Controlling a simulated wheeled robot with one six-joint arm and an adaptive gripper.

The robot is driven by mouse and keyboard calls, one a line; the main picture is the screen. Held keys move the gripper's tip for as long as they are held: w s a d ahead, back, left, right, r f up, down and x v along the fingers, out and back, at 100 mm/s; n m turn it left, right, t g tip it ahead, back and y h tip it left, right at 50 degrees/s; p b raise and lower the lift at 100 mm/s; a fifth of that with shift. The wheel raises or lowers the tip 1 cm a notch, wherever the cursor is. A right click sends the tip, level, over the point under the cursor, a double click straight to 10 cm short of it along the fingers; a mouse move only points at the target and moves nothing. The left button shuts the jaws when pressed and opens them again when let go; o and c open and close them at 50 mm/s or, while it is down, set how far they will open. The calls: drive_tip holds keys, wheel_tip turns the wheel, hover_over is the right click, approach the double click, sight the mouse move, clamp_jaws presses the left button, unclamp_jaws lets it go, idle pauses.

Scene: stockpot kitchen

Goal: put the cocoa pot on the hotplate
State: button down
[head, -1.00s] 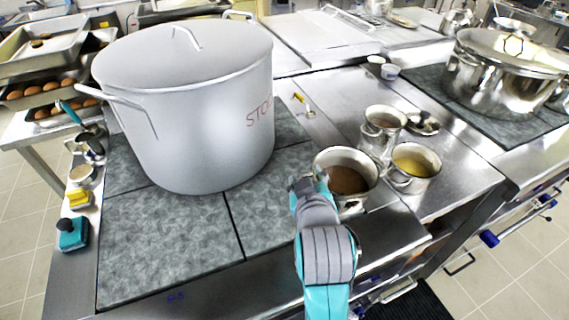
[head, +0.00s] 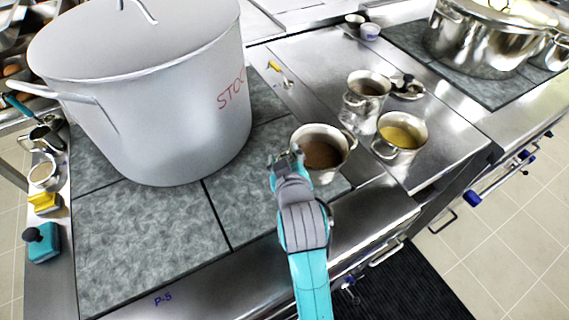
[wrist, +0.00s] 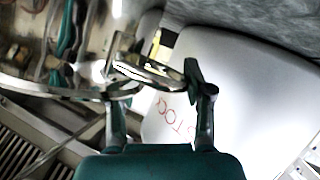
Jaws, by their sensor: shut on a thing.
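The cocoa pot (head: 340,167), a small steel pot with brown liquid, is upright at the right end of the grey mottled hotplate (head: 150,225). It overlaps the hotplate's right edge and the steel strip in the head view; I cannot tell whether it touches or hangs just above. My gripper (head: 287,158) is at the pot's left side, shut on it. In the wrist view my two fingers (wrist: 160,97) close around a shiny metal loop (wrist: 150,72), seemingly its handle. The pot's underside is hidden.
A large stockpot (head: 160,115) covers the hotplate's back left; its front is bare. A pot of yellow liquid (head: 402,148) and a taller steel pot (head: 361,112) stand close on the right. A yellow-tipped tool (head: 280,73) lies behind. A sponge (head: 44,202) sits left.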

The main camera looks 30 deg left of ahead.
drive_tip(key=shift+f, duration=1.45)
drive_tip(key=shift+c, duration=2.3)
unclamp_jaws()
drive_tip(key=shift+f, duration=0.1)
drive_tip(key=v, duration=1.2)
